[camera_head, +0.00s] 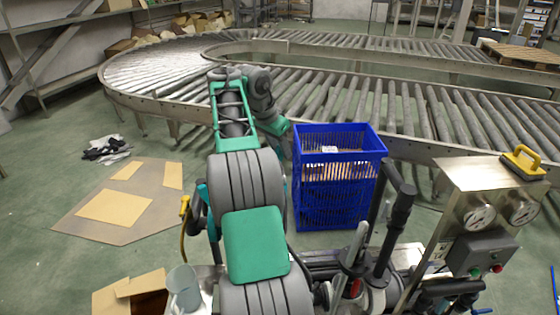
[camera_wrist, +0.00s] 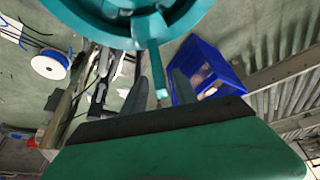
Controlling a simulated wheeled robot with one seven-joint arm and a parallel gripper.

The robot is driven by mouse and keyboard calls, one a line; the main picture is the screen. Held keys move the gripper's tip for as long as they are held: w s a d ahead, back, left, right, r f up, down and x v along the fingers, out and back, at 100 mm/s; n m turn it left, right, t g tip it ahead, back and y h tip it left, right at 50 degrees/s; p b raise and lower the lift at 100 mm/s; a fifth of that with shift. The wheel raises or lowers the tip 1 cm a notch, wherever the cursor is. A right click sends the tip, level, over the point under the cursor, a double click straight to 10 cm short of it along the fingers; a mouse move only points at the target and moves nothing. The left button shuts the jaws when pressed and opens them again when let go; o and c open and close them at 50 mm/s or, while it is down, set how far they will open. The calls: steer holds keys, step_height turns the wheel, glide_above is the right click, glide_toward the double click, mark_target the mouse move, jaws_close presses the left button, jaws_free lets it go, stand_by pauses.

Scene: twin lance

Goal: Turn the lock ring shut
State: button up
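A large teal ring (camera_wrist: 128,22) fills the top of the wrist view, and a short teal bar (camera_wrist: 156,70) points down from it. I cannot tell for certain that this is the lock ring. Two dark grey fingers of my gripper (camera_wrist: 166,84) stand apart beyond a green panel, with the bar's end between or in front of them. Contact is not clear. In the head view my gripper is hidden behind my arm. Slivers of teal (camera_head: 203,196) show beside the arm. A lock ring cannot be picked out there.
A blue crate (camera_head: 335,205) stands on the floor right of my arm. A metal gauge panel (camera_head: 480,215) and black upright pipes (camera_head: 397,215) are at the front right. A roller conveyor (camera_head: 150,75) curves behind. Cardboard (camera_head: 120,205) lies on the floor at left.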

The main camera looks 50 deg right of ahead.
steer(key=b+x, duration=0.1)
steer(key=x, duration=0.2)
steer(key=shift+f, duration=0.15)
steer(key=shift+c, duration=0.2)
jaws_close()
stand_by(1.1)
